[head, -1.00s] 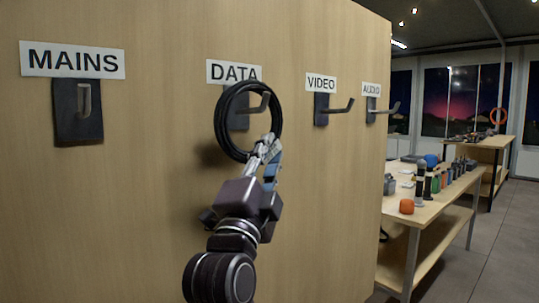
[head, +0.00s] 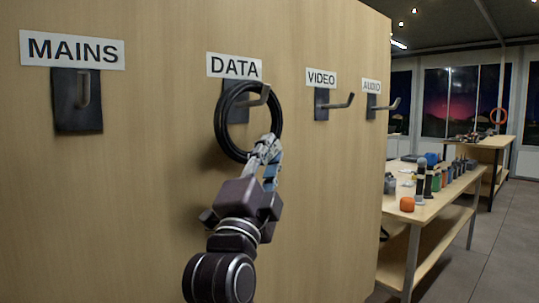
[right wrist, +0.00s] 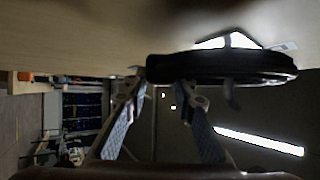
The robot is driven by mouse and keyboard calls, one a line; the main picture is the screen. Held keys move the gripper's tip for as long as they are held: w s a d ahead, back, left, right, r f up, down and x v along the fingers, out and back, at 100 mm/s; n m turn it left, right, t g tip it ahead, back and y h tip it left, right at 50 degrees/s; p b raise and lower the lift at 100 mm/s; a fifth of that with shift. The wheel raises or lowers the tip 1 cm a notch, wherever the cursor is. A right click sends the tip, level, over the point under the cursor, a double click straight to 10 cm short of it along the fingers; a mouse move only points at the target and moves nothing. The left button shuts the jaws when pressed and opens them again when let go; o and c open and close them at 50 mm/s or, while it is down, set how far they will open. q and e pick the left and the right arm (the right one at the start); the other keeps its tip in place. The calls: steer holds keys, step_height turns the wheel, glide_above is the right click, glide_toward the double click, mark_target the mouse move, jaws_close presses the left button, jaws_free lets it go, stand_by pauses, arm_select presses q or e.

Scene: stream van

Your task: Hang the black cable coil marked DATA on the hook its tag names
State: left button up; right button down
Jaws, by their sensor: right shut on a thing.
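The black cable coil (head: 219,128) is a ring held upright against the wooden panel under the DATA label (head: 234,66). The DATA hook (head: 256,99) shows through the ring's opening, its tip in front of the ring's upper edge. My right gripper (head: 266,148) is shut on the coil's lower right rim. In the right wrist view the coil (right wrist: 220,68) is nearly edge-on by the fingertips (right wrist: 163,86), and the hook (right wrist: 232,96) sticks out past it. I cannot read a tag on the coil. My left gripper is out of view.
Hooks for MAINS (head: 82,95), VIDEO (head: 337,103) and AUDIO (head: 384,106) are empty on the same panel (head: 150,200). Right of the panel edge, a workbench (head: 432,205) carries bottles and an orange item (head: 407,204). The floor there is clear.

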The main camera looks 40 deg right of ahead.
steer(key=c, duration=1.5)
jaws_free()
steer(key=shift+c, duration=0.2)
steer(key=shift+a+f, duration=0.1)
